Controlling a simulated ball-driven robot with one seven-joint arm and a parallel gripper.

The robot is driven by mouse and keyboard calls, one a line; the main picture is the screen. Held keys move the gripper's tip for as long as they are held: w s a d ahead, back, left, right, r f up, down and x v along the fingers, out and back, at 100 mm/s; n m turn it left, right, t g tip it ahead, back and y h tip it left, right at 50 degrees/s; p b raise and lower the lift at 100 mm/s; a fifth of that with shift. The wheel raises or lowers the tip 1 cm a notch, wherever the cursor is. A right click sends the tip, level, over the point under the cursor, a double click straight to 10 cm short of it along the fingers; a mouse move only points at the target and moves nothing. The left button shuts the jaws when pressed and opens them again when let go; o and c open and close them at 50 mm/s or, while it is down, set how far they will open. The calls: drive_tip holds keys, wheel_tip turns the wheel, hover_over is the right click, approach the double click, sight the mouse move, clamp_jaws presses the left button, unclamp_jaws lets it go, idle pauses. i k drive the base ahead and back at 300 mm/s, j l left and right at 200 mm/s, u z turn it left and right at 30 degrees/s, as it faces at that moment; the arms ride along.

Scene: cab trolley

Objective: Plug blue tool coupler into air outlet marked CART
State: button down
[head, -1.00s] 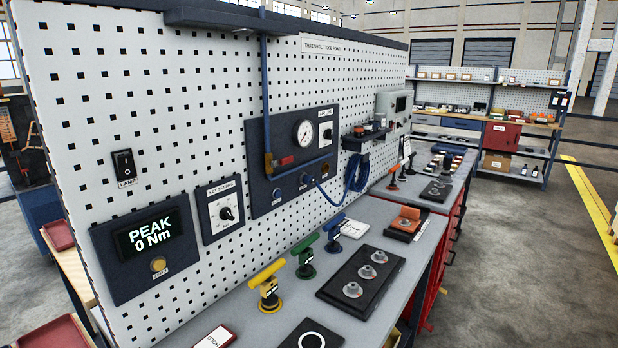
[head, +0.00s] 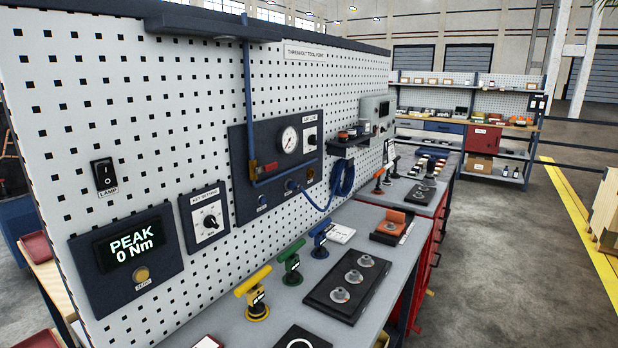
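The dark air panel (head: 241,163) is on the pegboard, with a gauge (head: 289,140) and a blue pipe. A blue T-handled tool (head: 320,232) stands upright on the bench. My gripper is not in view.
On the bench (head: 225,325) stand a green tool (head: 291,256), a yellow tool (head: 253,290) and a black plate (head: 347,285) with three metal pieces. A small shelf (head: 348,141) juts out above the coil. Open floor (head: 500,270) lies right of the bench.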

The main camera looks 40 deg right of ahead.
sight(292, 185)
drive_tip(key=i+l+z, duration=0.5)
drive_tip(key=l, duration=0.5)
drive_tip(key=i+l+z, duration=0.5)
drive_tip(key=i+l, duration=0.25)
drive_tip(key=i+j, duration=0.05)
drive_tip(key=i, duration=0.05)
